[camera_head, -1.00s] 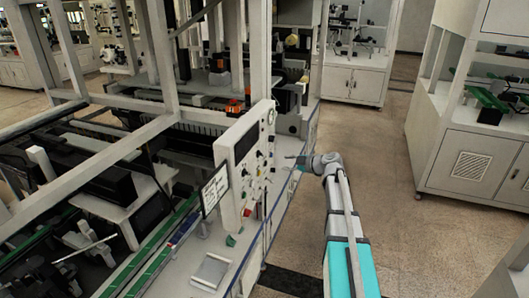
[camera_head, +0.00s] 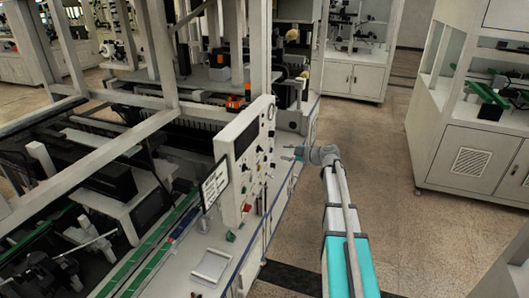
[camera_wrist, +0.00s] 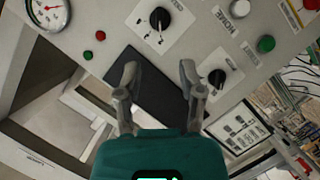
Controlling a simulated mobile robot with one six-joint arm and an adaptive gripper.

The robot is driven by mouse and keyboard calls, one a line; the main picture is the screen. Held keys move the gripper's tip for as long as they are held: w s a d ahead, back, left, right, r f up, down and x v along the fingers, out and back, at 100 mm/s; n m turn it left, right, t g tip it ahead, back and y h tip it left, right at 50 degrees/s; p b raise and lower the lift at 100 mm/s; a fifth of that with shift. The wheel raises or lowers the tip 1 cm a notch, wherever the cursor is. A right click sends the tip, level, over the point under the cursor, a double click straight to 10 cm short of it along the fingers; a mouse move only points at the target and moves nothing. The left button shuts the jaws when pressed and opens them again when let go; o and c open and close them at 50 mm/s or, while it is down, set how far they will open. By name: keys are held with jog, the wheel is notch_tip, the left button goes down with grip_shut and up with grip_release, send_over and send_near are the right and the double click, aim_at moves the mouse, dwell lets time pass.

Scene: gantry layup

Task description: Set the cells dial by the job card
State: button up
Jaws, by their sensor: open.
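The upright control panel (camera_head: 248,165) has knobs, buttons and a gauge on its face. In the wrist view, one black knob dial (camera_wrist: 159,19) is at top centre and another black dial (camera_wrist: 217,78) is beside my right fingertip. Their labels are too small to read, so I cannot tell which is the cells dial. The framed job card (camera_head: 214,185) stands left of the panel; a framed sheet (camera_wrist: 241,129) shows at lower right in the wrist view, its text unreadable. My gripper (camera_wrist: 159,75) is open and empty before the panel, apart from both dials as far as I see.
A pressure gauge (camera_wrist: 46,13), a red button (camera_wrist: 100,36) and a green button (camera_wrist: 266,44) are on the panel. A dark rectangle (camera_wrist: 152,88) shows between the fingers. A grey tray (camera_head: 211,265) lies on the bench. The floor (camera_head: 390,215) right of my arm is clear.

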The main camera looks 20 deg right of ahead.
aim_at(263, 150)
jog(key=b+x, duration=0.2)
jog(key=x, duration=0.9)
jog(key=shift+w+b, duration=0.15)
jog(key=shift+b, duration=0.25)
grip_shut()
